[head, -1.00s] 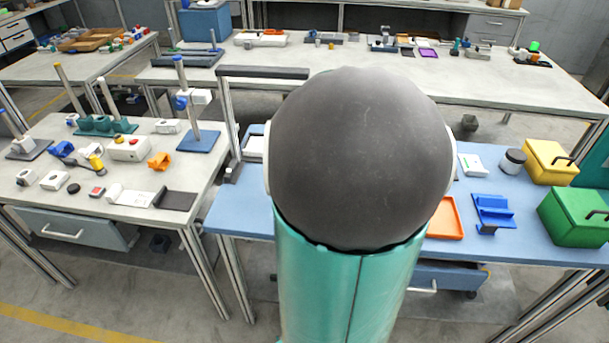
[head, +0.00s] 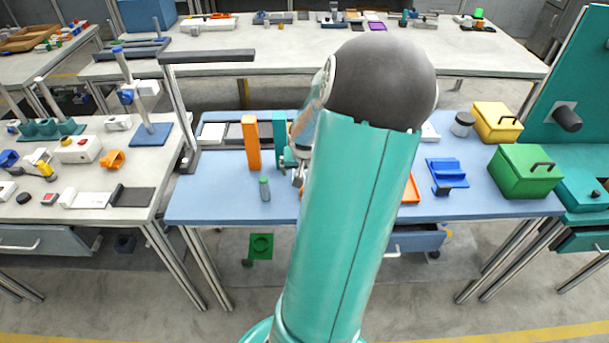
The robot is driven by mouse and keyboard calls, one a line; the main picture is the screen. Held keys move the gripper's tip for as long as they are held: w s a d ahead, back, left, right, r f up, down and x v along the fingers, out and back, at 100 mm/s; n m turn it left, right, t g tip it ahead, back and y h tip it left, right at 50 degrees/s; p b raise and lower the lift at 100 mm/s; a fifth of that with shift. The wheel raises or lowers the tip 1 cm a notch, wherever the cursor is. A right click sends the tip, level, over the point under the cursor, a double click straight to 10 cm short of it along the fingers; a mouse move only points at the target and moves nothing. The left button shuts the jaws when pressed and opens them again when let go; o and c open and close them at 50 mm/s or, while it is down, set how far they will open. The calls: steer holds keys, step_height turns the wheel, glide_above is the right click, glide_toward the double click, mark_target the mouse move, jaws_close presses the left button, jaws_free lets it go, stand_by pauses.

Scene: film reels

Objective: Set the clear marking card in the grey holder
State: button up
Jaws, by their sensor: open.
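I cannot make out the clear marking card in the head view. No grey holder can be told for sure; my arm covers the middle of the blue table. What looks like a small metal part of my gripper (head: 298,176) shows at the left edge of my arm, low over the blue table, by the teal upright piece (head: 280,133). Its fingertips are mostly hidden, and I see nothing held in it.
On the blue table (head: 205,207) stand an orange upright block (head: 251,145), a small grey bottle (head: 265,189), a blue stand (head: 446,173), a yellow box (head: 493,122) and a green box (head: 522,172). A dark raised bar (head: 210,56) overhangs the left end.

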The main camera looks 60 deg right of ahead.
mark_target(305, 176)
steer(key=shift+x, duration=3.05)
steer(key=shift+a, duration=0.1)
steer(key=shift+c, duration=0.2)
steer(key=c, duration=1.1)
steer(key=shift+r, duration=0.1)
